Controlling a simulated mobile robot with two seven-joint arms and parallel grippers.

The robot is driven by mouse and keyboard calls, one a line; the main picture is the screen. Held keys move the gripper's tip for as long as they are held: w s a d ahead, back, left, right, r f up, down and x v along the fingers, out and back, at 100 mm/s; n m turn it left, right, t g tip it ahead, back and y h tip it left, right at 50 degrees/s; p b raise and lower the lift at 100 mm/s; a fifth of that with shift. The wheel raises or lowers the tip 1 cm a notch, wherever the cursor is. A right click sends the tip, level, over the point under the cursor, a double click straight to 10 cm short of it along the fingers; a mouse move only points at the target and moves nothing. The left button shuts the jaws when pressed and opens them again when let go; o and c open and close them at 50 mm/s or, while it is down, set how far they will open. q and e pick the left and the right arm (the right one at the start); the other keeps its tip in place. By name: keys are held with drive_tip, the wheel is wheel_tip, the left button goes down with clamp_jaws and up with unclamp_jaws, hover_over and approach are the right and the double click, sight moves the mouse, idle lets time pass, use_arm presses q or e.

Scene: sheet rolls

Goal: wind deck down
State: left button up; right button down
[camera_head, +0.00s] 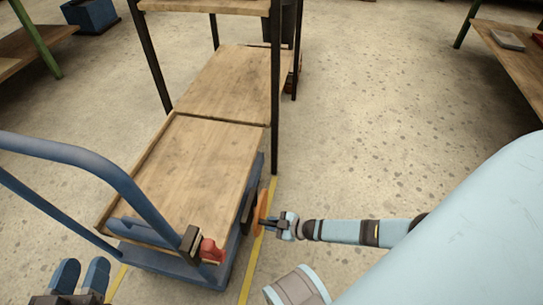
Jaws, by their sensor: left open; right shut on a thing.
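A blue trolley (180,266) carries a wooden deck (195,165) with a raised rim on its left. An orange crank part (261,208) sits at the trolley's right side, beside a dark plate. My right gripper (272,225) reaches in from the right and is shut on the orange crank part; its fingertips partly hide it. My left gripper (82,276) is open and empty at the lower left, apart from the trolley, with its two dark fingers upward.
A blue push handle (75,155) arches over the trolley's left. A red part (210,250) is at its near corner. A rack with a wooden shelf (235,85) and dark posts stands directly behind the deck. Yellow lines flank the trolley. Floor (400,130) to the right is clear.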

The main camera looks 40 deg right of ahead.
drive_tip(key=shift+w+d, duration=0.1)
drive_tip(key=c, duration=1)
unclamp_jaws()
use_arm(q)
drive_tip(key=shift+r, duration=0.15)
use_arm(e)
drive_tip(key=shift+o, duration=0.2)
use_arm(q)
drive_tip(key=shift+n+t, duration=0.7)
drive_tip(key=shift+n, duration=0.2)
drive_tip(key=r+p, duration=0.3)
drive_tip(key=s+r+p, duration=0.1)
drive_tip(key=r+p, duration=0.1)
drive_tip(key=shift+d, duration=0.15)
use_arm(e)
drive_tip(key=v, duration=1.4)
